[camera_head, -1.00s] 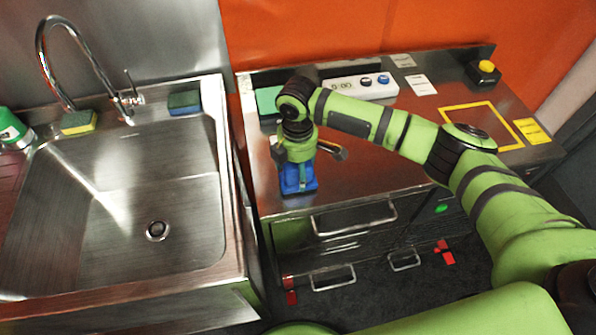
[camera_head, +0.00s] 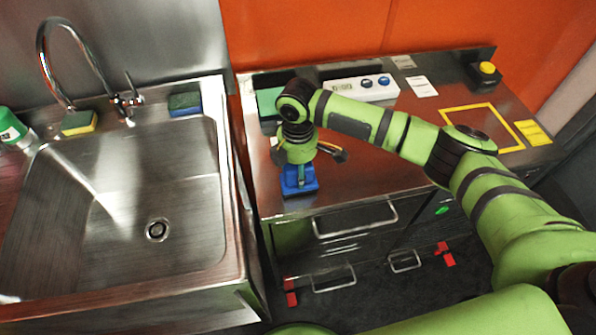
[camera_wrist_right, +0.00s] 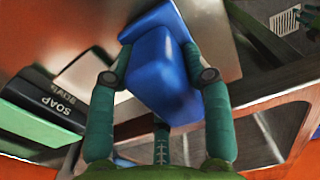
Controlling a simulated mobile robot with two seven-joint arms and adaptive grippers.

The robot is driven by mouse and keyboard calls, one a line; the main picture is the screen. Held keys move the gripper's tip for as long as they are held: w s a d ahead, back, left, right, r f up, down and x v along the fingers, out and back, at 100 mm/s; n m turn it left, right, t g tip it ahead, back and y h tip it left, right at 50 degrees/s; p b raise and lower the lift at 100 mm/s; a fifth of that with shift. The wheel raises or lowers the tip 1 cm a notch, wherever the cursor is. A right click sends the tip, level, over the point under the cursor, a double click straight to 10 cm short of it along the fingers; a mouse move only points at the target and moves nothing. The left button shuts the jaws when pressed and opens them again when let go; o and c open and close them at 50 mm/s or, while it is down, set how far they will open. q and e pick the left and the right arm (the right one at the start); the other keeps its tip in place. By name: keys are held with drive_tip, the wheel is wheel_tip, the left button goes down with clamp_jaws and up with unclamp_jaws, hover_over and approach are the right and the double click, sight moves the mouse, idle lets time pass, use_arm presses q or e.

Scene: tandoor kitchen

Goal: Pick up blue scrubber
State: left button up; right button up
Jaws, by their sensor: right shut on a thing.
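The blue scrubber (camera_head: 299,188) is at the front left of the steel counter, under my right gripper (camera_head: 298,170). In the right wrist view the blue scrubber (camera_wrist_right: 160,82) is a blue block with a wider blue base. The two green fingers of the right gripper (camera_wrist_right: 156,75) are closed on its opposite sides. Whether its base touches the counter is hard to tell. My left gripper is not in view.
A steel sink (camera_head: 110,195) stands left, with a yellow-green sponge (camera_head: 79,122) and a blue-green sponge (camera_head: 184,103) on its rim. A soap box (camera_wrist_right: 45,98) lies near the scrubber. A white control panel (camera_head: 362,89) and yellow button (camera_head: 487,68) are at the back.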

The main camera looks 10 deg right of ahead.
drive_tip(key=r, duration=0.2)
drive_tip(key=d+r+b, duration=0.1)
drive_tip(key=shift+s+r+b, duration=0.1)
drive_tip(key=shift+r+b, duration=0.2)
drive_tip(key=shift+r, duration=0.1)
drive_tip(key=s+d+r+b, duration=0.2)
drive_tip(key=s+d+r, duration=0.2)
drive_tip(key=d, duration=0.5)
wheel_tip(320, 180, up, 3)
drive_tip(key=shift+s+d+f, duration=0.15)
drive_tip(key=shift+s+d, duration=0.1)
drive_tip(key=shift+s, duration=0.15)
drive_tip(key=o, duration=0.5)
drive_tip(key=c, duration=0.3)
